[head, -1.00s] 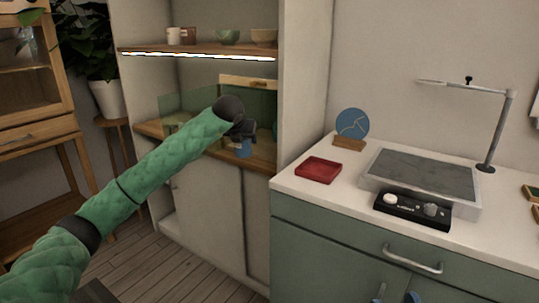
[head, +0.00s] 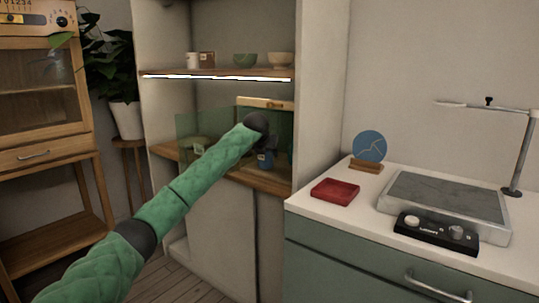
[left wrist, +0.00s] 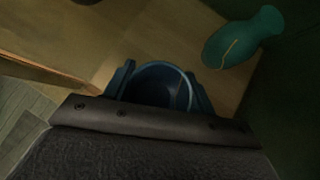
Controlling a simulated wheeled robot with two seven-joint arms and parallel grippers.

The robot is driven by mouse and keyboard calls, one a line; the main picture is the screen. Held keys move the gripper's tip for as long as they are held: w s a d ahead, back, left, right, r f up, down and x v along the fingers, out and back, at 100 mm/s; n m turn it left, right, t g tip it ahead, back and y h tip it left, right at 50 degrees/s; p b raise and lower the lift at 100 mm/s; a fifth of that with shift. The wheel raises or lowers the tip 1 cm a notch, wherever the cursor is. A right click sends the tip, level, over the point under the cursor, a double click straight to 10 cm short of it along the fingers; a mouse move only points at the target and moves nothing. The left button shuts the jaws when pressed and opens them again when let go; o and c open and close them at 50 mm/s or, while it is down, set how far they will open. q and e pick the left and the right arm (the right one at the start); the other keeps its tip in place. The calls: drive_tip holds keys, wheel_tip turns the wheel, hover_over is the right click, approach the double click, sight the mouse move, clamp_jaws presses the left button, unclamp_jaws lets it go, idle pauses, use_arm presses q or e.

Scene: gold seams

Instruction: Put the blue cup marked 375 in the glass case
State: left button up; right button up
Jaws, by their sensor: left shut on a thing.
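My left gripper (head: 266,150) is shut on a small blue cup (head: 265,161), over the cabinet's lower wooden shelf. The left wrist view looks down into the round mouth of the cup (left wrist: 160,84), with a blue finger of my gripper (left wrist: 160,88) on either side. The number on the cup cannot be read. The glass case (head: 188,124) shows as greenish clear panels on that shelf, around and behind the gripper. I cannot tell whether the cup touches the shelf. My right gripper is out of view.
A teal vase with a gold seam (left wrist: 243,37) lies or stands near the cup in the left wrist view. Above is a lit shelf (head: 215,73) with several cups and bowls. The cabinet's side wall (head: 318,90) stands close right. A red tray (head: 335,191) is on the counter.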

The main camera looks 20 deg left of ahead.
use_arm(q)
drive_tip(key=shift+w+a+b, duration=0.1)
drive_tip(key=shift+w+b, duration=0.2)
drive_tip(key=shift+w, duration=2.2)
drive_tip(key=shift+f+b, duration=0.3)
drive_tip(key=shift+f, duration=0.4)
drive_tip(key=o, duration=1.1)
drive_tip(key=shift+f, duration=0.1)
